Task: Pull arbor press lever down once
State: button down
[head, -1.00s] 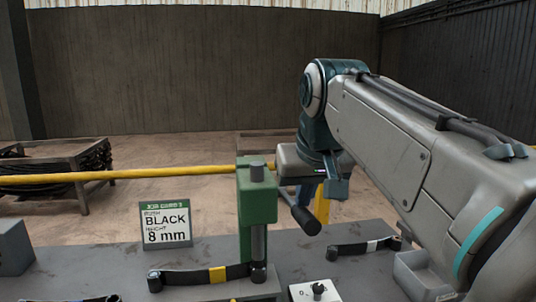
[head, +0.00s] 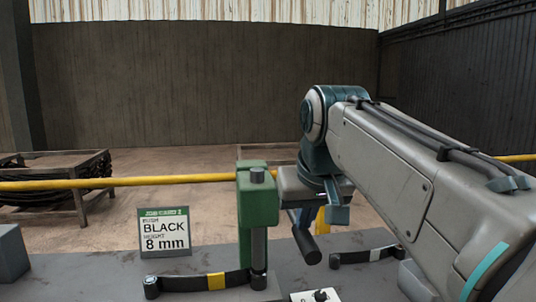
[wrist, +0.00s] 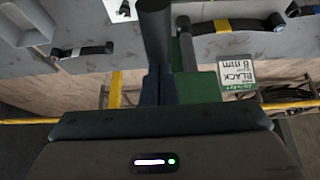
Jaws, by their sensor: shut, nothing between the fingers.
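The green arbor press (head: 258,203) stands on the grey bench, with its steel ram (head: 259,247) over the end of a dark strip with a yellow band (head: 216,281). The press lever (head: 306,245) is dark, with a thick grip slanting down to the right of the press. In the wrist view the lever (wrist: 155,35) shows as a dark bar at top centre. My gripper (wrist: 159,84) is shut, its blue fingers right by the lever, with nothing seen between them. Whether the fingers touch the lever is unclear. In the head view my wrist partly hides this area.
A sign (head: 164,232) reading BLACK 8 mm stands left of the press. Another dark strip with a white band (head: 367,255) lies to the right. A small white box with a knob (head: 318,296) is at the front. A yellow rail (head: 120,182) runs behind the bench.

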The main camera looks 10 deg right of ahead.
jog(key=shift+f+b, duration=0.5)
jog(key=shift+f, duration=0.45)
jog(key=r+p, duration=0.2)
jog(key=w+r+p, duration=0.1)
jog(key=r+p, duration=0.1)
jog(key=w+r+p, duration=0.1)
jog(key=r+p, duration=0.1)
jog(key=shift+r, duration=0.3)
dwell(0.3)
jog(key=s+r, duration=0.4)
jog(key=s, duration=0.8)
jog(key=shift+p, duration=0.35)
dwell(0.4)
